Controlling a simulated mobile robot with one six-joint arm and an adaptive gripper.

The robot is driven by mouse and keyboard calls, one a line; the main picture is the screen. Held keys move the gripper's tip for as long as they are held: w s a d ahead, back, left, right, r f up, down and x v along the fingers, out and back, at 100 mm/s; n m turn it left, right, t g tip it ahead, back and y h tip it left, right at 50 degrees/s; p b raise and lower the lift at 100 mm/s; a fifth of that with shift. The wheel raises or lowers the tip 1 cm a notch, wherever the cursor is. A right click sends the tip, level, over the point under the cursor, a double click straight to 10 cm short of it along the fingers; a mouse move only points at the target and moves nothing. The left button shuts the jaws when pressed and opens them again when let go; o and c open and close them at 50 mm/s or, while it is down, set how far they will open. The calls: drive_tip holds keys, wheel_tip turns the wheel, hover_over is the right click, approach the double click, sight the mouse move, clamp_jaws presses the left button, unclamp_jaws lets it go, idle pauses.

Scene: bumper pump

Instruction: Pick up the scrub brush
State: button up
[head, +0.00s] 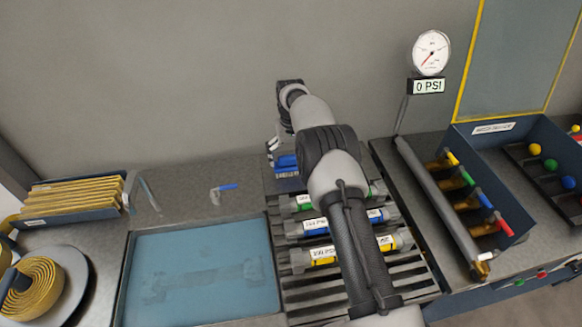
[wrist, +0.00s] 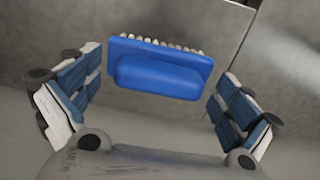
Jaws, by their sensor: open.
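The scrub brush (wrist: 158,75) is a blue block with a raised grip and a row of pale bristles along its far edge. In the wrist view it lies between the two spread fingers of my gripper (wrist: 158,100), with clear gaps on both sides. My gripper is open and empty. My arm hides part of this area in the head view.
A wall stands close behind.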

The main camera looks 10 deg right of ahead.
sight(291, 156)
drive_tip(key=shift+c, duration=0.2)
drive_tip(key=shift+r, duration=0.1)
drive_tip(key=c, duration=1.1)
drive_tip(key=shift+c, duration=0.2)
wheel_tip(291, 156, up, 20)
drive_tip(key=p, duration=0.6)
drive_tip(key=shift+p, duration=0.35)
